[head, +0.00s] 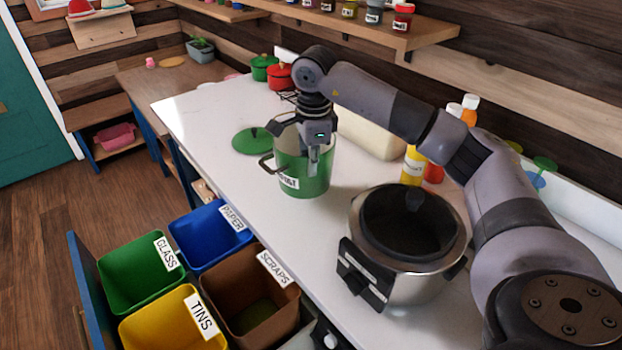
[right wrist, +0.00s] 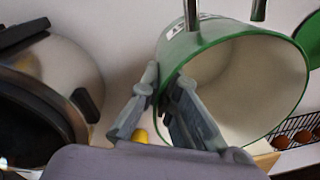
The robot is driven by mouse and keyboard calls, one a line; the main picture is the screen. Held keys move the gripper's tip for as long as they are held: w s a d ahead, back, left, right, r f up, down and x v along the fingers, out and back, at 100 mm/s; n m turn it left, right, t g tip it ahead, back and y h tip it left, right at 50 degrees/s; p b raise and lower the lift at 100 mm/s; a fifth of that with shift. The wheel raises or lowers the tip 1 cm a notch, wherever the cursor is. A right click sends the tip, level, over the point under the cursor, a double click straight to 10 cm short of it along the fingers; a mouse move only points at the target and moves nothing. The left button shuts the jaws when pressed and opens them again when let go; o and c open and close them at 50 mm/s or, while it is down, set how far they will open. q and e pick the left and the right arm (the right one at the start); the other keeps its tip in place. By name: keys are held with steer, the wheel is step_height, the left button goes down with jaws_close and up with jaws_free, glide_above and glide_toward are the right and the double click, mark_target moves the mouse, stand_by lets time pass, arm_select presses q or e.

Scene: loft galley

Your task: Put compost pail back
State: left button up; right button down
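The compost pail (head: 317,174) is a green, open-topped pail with a white label, partly hidden, and a dark side handle. It stands upright on the white counter. My right gripper (head: 313,160) is at its near rim, with one finger outside and one inside. In the right wrist view the fingers (right wrist: 160,92) close on the wall of the pail (right wrist: 290,62), whose pale inside looks empty. The green lid (head: 252,141) lies on the counter just left of and behind the pail. My left gripper is not in view.
A slow cooker (head: 408,240) stands to the right of the pail, near my right arm. An open drawer holds glass (head: 138,272), paper (head: 208,236), tins (head: 165,325) and scraps (head: 240,290) bins. Red and green pots (head: 279,77) and bottles (head: 413,166) stand behind.

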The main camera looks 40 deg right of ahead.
mark_target(311, 184)
steer(key=shift+f, duration=0.25)
step_height(311, 184, down, 3)
steer(key=shift+f+p, duration=0.2)
steer(key=shift+p, duration=0.2)
steer(key=shift+f, duration=0.55)
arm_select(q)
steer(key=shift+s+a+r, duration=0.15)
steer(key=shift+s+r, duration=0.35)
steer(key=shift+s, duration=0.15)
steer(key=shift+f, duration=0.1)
arm_select(e)
steer(key=shift+a, duration=0.1)
steer(key=c, duration=2.3)
jaws_free()
steer(key=shift+f, duration=0.2)
steer(key=o, duration=0.5)
steer(key=shift+r, duration=0.1)
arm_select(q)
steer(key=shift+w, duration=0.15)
